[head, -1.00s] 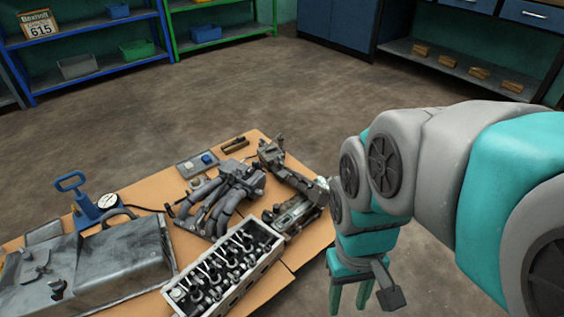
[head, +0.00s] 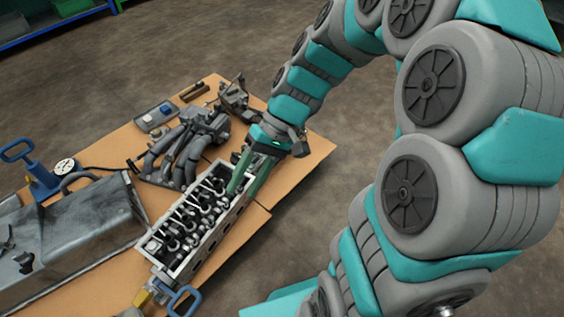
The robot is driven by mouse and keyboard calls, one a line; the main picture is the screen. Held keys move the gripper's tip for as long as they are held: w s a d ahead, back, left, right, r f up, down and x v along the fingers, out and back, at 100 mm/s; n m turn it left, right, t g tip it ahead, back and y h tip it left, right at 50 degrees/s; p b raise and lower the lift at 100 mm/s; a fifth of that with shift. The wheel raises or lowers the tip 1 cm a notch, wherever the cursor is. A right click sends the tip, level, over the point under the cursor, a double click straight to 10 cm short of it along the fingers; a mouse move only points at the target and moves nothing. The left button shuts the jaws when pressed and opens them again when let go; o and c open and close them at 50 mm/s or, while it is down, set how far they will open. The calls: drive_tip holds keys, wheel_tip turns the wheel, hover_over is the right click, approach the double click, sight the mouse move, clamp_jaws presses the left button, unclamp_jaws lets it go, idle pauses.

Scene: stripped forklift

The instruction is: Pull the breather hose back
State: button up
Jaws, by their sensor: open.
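My gripper (head: 241,178) is open, its two green fingers pointing down and left over the upper right end of the open cylinder head (head: 193,222). I cannot tell whether the fingertips touch it. The cylinder head is a pale grey box with several valve parts inside. I cannot make out a breather hose for certain. The grey manifold (head: 182,146) with curved pipes lies just behind the cylinder head. My wrist hides part of the board's right side.
A large grey metal cover (head: 85,232) lies at the left. A blue-handled tool (head: 17,153) stands behind it, and another blue handle (head: 178,301) shows at the front. A small tray (head: 158,116) sits at the back. The board's right corner (head: 318,150) is bare.

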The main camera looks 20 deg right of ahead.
drive_tip(key=w+d+f+m+t+y+b, duration=0.2)
drive_tip(key=w+d+f+t+y, duration=0.1)
drive_tip(key=w+f, duration=0.55)
drive_tip(key=w+d+f+m+t+y+b, duration=0.2)
drive_tip(key=w+d+f+y+b, duration=0.3)
drive_tip(key=w, duration=0.6)
drive_tip(key=w+d+f+m+t+h, duration=0.1)
drive_tip(key=w+d+f+t, duration=0.1)
drive_tip(key=d+f, duration=0.3)
drive_tip(key=w+d+f+m+t+h+b, duration=0.1)
drive_tip(key=w+d+f+m+t, duration=0.1)
drive_tip(key=d+f, duration=0.3)
drive_tip(key=w+d+f+m+t+h, duration=0.1)
drive_tip(key=d+f, duration=0.4)
drive_tip(key=f, duration=0.5)
drive_tip(key=shift+w+d+f+m+t, duration=0.2)
drive_tip(key=shift+w+m+t, duration=0.15)
drive_tip(key=shift+t, duration=0.25)
drive_tip(key=shift+w+d+f+m+t, duration=0.1)
drive_tip(key=shift+w+d+m+t, duration=0.1)
drive_tip(key=shift+m+t, duration=0.3)
drive_tip(key=shift+f, duration=0.1)
drive_tip(key=b+x, duration=0.1)
drive_tip(key=x, duration=0.6)
drive_tip(key=shift+w+a, duration=0.15)
drive_tip(key=shift+w, duration=0.2)
clamp_jaws()
